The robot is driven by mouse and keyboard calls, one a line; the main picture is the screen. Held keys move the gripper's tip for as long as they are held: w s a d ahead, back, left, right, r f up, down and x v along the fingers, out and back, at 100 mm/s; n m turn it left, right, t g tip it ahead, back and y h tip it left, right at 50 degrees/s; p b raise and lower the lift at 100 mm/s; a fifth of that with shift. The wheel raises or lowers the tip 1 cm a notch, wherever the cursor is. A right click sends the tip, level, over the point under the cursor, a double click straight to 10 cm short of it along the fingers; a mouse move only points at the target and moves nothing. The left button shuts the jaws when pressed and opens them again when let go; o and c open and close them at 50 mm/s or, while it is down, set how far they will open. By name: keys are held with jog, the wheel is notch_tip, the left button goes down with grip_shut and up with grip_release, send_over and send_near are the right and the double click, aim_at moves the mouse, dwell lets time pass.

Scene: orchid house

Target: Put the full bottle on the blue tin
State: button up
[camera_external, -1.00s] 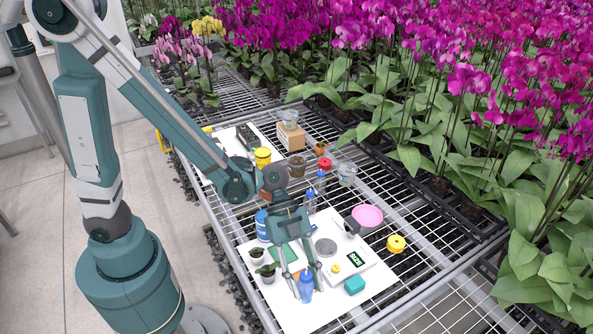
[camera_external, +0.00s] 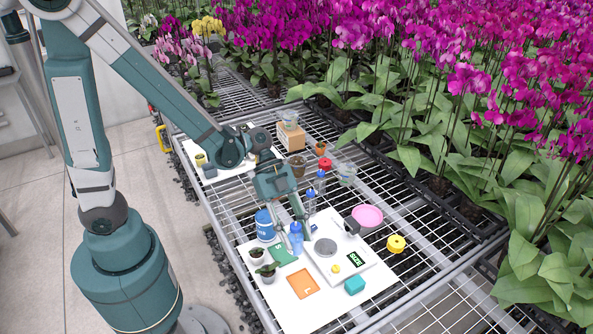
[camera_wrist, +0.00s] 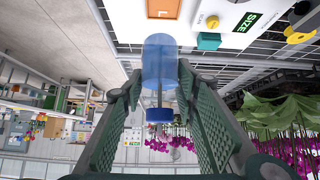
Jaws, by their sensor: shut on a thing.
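My gripper (camera_external: 293,236) is shut on a translucent blue bottle (camera_external: 297,244) with a blue cap, held upright above the white board. In the wrist view the bottle (camera_wrist: 159,62) sits between both fingers (camera_wrist: 158,88), its cap towards me. How full it is I cannot tell. The blue tin (camera_external: 265,226), a blue cylinder with a pale label, stands just left of the held bottle, apart from it. Two other blue-capped bottles, a nearer one (camera_external: 310,203) and a farther one (camera_external: 320,182), stand behind my gripper.
A pink dish (camera_external: 367,215) and yellow roll (camera_external: 396,243) lie to the right.

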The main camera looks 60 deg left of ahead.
jog(key=a+r+n+t+p, duration=0.1)
jog(key=a+r+p, duration=0.1)
jog(key=a, duration=0.8)
jog(key=a+r+n+p, duration=0.1)
jog(key=a+r+p, duration=0.2)
jog(key=a, duration=0.7)
jog(key=shift+s+a+r+t, duration=0.25)
jog(key=shift+a+r+t, duration=0.15)
jog(key=shift+r, duration=0.55)
jog(key=shift+f, duration=0.15)
send_over(265, 215)
jog(key=shift+d+f+b, duration=0.1)
jog(key=shift+f+b, duration=0.35)
jog(key=shift+f, duration=2.35)
jog(key=shift+f+b, duration=0.5)
jog(key=shift+f, duration=1.55)
jog(key=shift+f, duration=0.15)
